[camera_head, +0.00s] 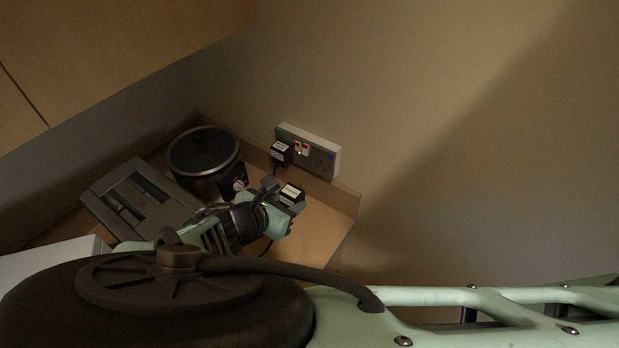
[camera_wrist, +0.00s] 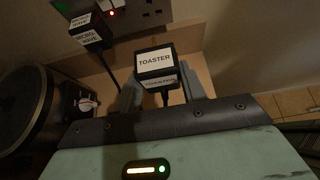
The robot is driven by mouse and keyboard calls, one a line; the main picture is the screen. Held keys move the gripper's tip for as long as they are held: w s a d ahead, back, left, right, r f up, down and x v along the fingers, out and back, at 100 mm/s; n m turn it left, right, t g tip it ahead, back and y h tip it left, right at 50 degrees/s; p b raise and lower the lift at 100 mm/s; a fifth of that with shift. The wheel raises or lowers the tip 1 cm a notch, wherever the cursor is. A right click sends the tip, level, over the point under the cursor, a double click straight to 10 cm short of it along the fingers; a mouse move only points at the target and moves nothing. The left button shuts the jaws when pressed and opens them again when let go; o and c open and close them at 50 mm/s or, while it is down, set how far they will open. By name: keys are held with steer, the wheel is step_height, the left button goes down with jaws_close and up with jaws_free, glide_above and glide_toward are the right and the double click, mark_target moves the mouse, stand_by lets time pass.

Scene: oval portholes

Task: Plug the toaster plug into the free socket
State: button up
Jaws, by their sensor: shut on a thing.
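My gripper (camera_head: 284,194) is shut on the black toaster plug (camera_head: 291,193), which bears white labels. In the wrist view the plug (camera_wrist: 155,64), marked "TOASTER", sits between the grey fingers (camera_wrist: 161,88), its cable hanging below. A double socket plate (camera_head: 319,158) is on the wall beyond the plug; its left outlet holds another black plug (camera_head: 281,151), labelled microwave in the wrist view (camera_wrist: 87,34). The free right outlet (camera_head: 323,158) shows part of its holes in the wrist view (camera_wrist: 151,13). The held plug is apart from the plate, below it in the head view.
A dark toaster (camera_head: 137,200) and a round lidded pot (camera_head: 203,158) with a dial stand left of my gripper on a wooden counter (camera_head: 331,217). The microwave plug's cable hangs down nearby. Wooden cupboards (camera_head: 100,50) overhang at upper left. The wall right of the socket is bare.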

mark_target(301, 184)
steer(key=shift+w+d+b, duration=0.25)
steer(key=shift+w+d, duration=0.8)
steer(key=shift+w, duration=0.25)
steer(key=shift+w+d+b, duration=0.2)
steer(key=shift+w+d, duration=0.85)
steer(key=shift+w, duration=0.25)
steer(key=shift+p, duration=0.35)
steer(key=shift+w+d, duration=1.05)
steer(key=shift+w, duration=0.3)
stand_by(1.1)
steer(key=o, duration=1.2)
steer(key=shift+c, duration=0.2)
steer(key=shift+r, duration=0.1)
